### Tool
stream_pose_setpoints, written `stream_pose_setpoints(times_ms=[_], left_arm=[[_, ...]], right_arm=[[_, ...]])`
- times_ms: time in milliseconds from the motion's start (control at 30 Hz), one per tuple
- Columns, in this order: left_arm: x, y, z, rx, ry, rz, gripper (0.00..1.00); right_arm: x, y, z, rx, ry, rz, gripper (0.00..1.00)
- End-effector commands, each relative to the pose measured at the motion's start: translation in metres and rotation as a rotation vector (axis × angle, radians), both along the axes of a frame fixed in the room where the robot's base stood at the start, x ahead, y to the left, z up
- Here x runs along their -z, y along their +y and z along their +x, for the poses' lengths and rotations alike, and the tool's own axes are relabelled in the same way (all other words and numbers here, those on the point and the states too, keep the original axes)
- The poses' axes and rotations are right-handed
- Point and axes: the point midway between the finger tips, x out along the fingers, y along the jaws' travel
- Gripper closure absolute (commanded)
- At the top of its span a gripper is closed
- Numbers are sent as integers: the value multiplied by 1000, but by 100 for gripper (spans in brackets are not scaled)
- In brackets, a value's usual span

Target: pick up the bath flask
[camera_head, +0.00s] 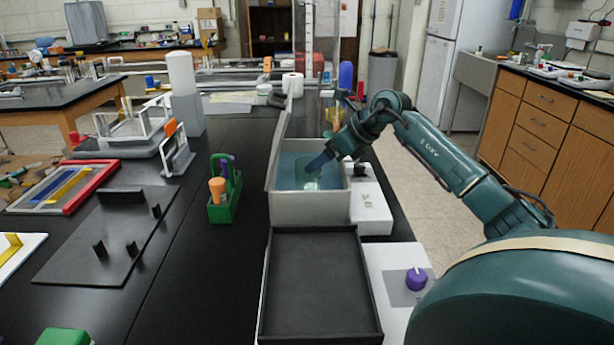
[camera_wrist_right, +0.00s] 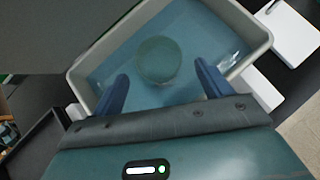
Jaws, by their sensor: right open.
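The bath flask (camera_wrist_right: 159,60) is a round, greenish, see-through vessel in the blue water of the grey bath (camera_wrist_right: 249,22), seen from above in the right wrist view. My left gripper is not in view.
A black tray (camera_head: 312,232) lies in front of the bath. A white unit with a purple knob (camera_head: 416,279) is beside the tray. A green caddy (camera_head: 222,212) stands left of the bath.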

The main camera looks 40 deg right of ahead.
Motion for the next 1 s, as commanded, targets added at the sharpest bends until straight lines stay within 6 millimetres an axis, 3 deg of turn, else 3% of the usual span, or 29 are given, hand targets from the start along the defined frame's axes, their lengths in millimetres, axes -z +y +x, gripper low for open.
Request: stream_pose_setpoints(times_ms=[567, 867, 1000], left_arm=[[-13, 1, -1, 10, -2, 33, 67], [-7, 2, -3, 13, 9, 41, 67], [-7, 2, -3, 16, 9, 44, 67]], right_arm=[[42, 18, 44, 0, -1, 2, 23], [47, 19, 48, 1, -1, -2, 23], [47, 18, 48, 0, 0, -1, 33]])
